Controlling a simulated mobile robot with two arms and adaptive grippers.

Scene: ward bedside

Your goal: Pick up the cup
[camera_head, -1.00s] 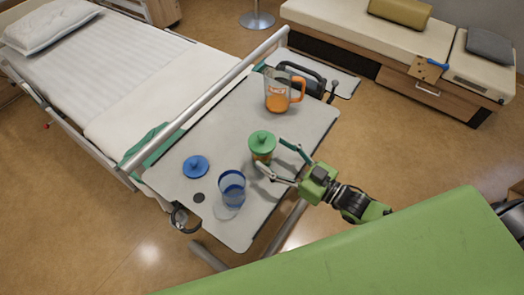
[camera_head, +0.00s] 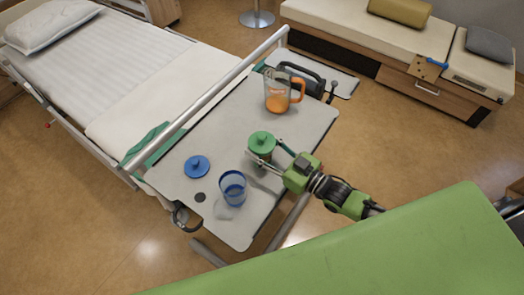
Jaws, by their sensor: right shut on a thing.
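A cup with a green knobbed lid (camera_head: 261,142) stands on the grey overbed table (camera_head: 215,147). My right gripper (camera_head: 264,153) reaches in from the right with its two fingers on either side of this cup, shut on it. The lower part of the cup is mostly hidden by the fingers. A clear blue cup (camera_head: 233,187) stands nearer the front edge, without a lid on it. A blue lid (camera_head: 197,166) with a knob lies to its left. My left gripper is not in view.
A clear jug (camera_head: 278,96) with orange drink and an orange handle stands at the table's far end. The bed rail (camera_head: 207,102) runs along the table's left side.

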